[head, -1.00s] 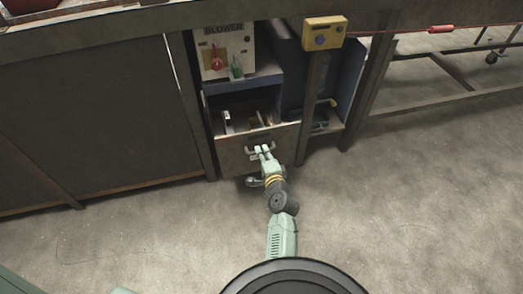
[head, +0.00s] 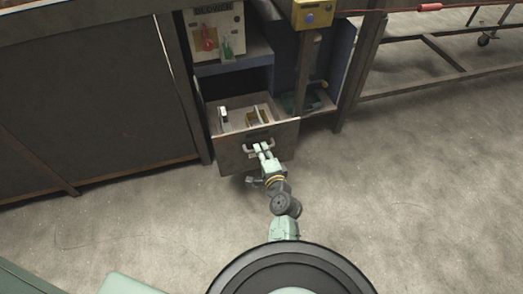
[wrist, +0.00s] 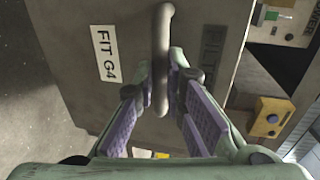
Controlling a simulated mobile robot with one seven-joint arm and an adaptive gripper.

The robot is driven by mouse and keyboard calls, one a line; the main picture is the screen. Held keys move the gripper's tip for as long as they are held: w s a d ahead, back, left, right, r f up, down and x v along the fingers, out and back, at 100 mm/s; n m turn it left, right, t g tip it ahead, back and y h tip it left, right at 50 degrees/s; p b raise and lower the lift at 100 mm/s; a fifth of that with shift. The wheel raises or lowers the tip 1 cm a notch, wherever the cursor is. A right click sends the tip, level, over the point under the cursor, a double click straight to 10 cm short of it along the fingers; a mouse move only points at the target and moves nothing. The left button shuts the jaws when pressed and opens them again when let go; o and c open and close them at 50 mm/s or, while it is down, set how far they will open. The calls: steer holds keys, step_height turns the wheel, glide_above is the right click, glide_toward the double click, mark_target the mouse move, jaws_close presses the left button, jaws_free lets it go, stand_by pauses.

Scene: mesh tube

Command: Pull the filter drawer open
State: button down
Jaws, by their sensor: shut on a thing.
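The filter drawer (head: 230,153) is a grey-brown box low in the cabinet, and it stands partly open with its inside showing from above. Several pale and yellowish items lie in it. Its bar handle (wrist: 162,50) crosses the drawer front in the wrist view, near a white label reading "FIT G4" (wrist: 104,55) and dark lettering that is partly hidden. My gripper (head: 262,149) is at the drawer front in the head view. In the wrist view my gripper (wrist: 162,85) has its fingers closed around the handle bar.
Above the drawer is a panel marked "BLOWER" (head: 215,30) with a red and a green control. A yellow box with a blue button (head: 312,14) is on the post to the right. A dark cabinet side (head: 85,100) stands to the left. The concrete floor (head: 400,190) in front is clear.

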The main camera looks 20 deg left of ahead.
steer(key=c, duration=1.7)
jaws_free()
steer(key=shift+o, duration=0.2)
steer(key=o, duration=0.7)
steer(key=r, duration=0.9)
steer(key=shift+w+a, duration=0.1)
steer(key=shift+w, duration=0.15)
steer(key=shift+s+r, duration=0.15)
steer(key=shift+r, duration=0.35)
steer(key=shift+s+r, duration=0.15)
steer(key=shift+r, duration=0.35)
steer(key=c, duration=0.7)
steer(key=shift+f, duration=0.4)
